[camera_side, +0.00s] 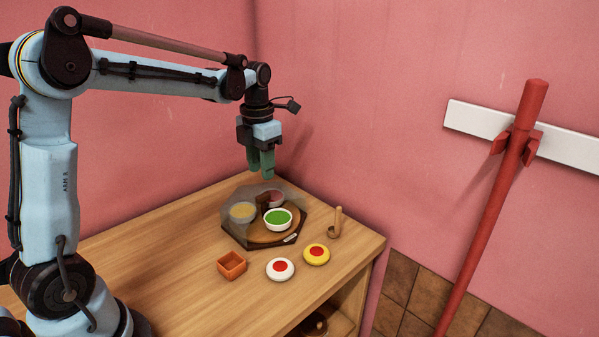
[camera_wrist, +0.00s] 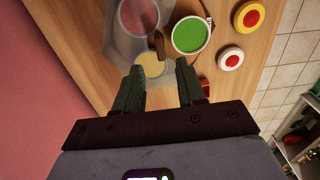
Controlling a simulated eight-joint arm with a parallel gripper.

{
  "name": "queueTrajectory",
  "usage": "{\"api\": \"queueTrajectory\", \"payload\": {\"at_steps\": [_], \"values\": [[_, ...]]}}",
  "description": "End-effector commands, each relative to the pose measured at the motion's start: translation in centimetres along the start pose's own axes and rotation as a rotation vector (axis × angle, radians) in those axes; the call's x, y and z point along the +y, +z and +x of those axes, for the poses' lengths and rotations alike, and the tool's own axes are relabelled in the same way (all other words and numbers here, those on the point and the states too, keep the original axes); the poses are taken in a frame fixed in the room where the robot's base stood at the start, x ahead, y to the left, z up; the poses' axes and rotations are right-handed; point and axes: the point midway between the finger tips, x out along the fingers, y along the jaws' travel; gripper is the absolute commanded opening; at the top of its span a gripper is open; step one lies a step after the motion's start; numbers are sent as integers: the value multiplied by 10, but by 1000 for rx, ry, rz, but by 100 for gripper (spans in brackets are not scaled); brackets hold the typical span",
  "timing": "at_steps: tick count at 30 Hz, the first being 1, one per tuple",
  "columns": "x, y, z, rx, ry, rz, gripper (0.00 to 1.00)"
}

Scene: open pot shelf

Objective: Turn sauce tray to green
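The sauce tray (camera_side: 236,235) is a dark-rimmed, many-sided tray with a wooden disc on the side table. It holds a green sauce bowl (camera_side: 278,219), a yellow one (camera_side: 242,211) and a red one (camera_side: 275,197). A see-through grey cover lies over the yellow and red bowls. The green bowl is at the uncovered front, near a small pale label on the rim. A brown upright handle (camera_wrist: 158,45) stands at the tray's middle. My gripper (camera_side: 262,168) is open and empty above the tray; the wrist view shows its fingers (camera_wrist: 160,78) apart, with the yellow bowl beyond them.
A square orange box (camera_side: 232,264), a white button with a red centre (camera_side: 280,269) and a yellow button with a red centre (camera_side: 317,254) are in front of the tray. A wooden peg-like piece (camera_side: 336,222) stands right of it. Pink walls rise behind.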

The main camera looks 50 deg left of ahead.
Motion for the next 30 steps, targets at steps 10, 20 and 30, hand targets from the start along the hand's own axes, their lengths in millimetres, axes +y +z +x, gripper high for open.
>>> {"api": "queueTrajectory", "payload": {"at_steps": [10, 20, 30], "values": [[0, 0, -46, 0, 0, -1, 39], [0, 0, -53, 0, 0, -1, 39], [-10, -8, -56, -37, 13, 196, 39]]}}
